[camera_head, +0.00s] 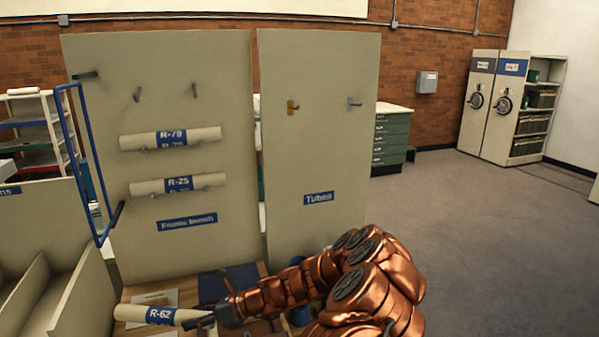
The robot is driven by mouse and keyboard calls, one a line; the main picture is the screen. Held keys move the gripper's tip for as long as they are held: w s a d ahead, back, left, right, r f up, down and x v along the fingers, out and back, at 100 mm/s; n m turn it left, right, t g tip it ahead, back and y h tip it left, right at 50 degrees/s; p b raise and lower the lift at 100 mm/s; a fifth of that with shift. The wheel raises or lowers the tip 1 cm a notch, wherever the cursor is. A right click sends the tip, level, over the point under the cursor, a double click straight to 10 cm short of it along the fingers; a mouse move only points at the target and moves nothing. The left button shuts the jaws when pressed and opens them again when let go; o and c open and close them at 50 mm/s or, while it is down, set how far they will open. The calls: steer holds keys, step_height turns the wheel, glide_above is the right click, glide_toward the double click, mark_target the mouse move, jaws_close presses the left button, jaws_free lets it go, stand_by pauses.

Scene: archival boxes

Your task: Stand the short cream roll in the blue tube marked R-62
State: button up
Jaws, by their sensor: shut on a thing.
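The short cream roll (133,312) with a blue R-62 label is at the bottom of the head view, lying nearly level. My gripper (203,322) is shut on its right end. Whether the roll touches the bench or is held just above it, I cannot tell. A small blue upright thing (300,317) shows partly behind my copper-coloured arm; it may be the blue tube, but no marking on it can be read.
Two cream rolls, R-79 (205,135) and R-25 (208,181), rest on pegs of an upright panel (100,140). A second panel (318,150) is labelled Tubes. Cream dividers (80,300) stand at left. Open floor (480,240) lies at right.

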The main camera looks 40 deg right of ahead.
mark_target(195, 312)
steer(key=r+p, duration=0.2)
steer(key=r, duration=0.1)
steer(key=r+p, duration=0.1)
steer(key=shift+a+r, duration=0.15)
steer(key=shift+a, duration=0.15)
steer(key=shift+d, duration=0.3)
steer(key=shift+w+d+r+n+g, duration=0.15)
steer(key=shift+d+n+g, duration=0.25)
steer(key=shift+d+g, duration=0.6)
steer(key=s+d+r+n+g+h, duration=0.1)
steer(key=d+r+n+g+h, duration=0.3)
steer(key=d, duration=0.5)
steer(key=s+d+r+n+g+h, duration=0.2)
steer(key=d+r+n+g+h, duration=0.2)
steer(key=d+n, duration=0.5)
steer(key=shift+d+r+n+g+h, duration=0.3)
steer(key=shift+d+g+h, duration=0.1)
steer(key=shift+d+g, duration=0.25)
steer(key=shift+s+d+r+n, duration=0.15)
steer(key=shift+s+d+n, duration=0.05)
steer(key=shift+d+n, duration=0.1)
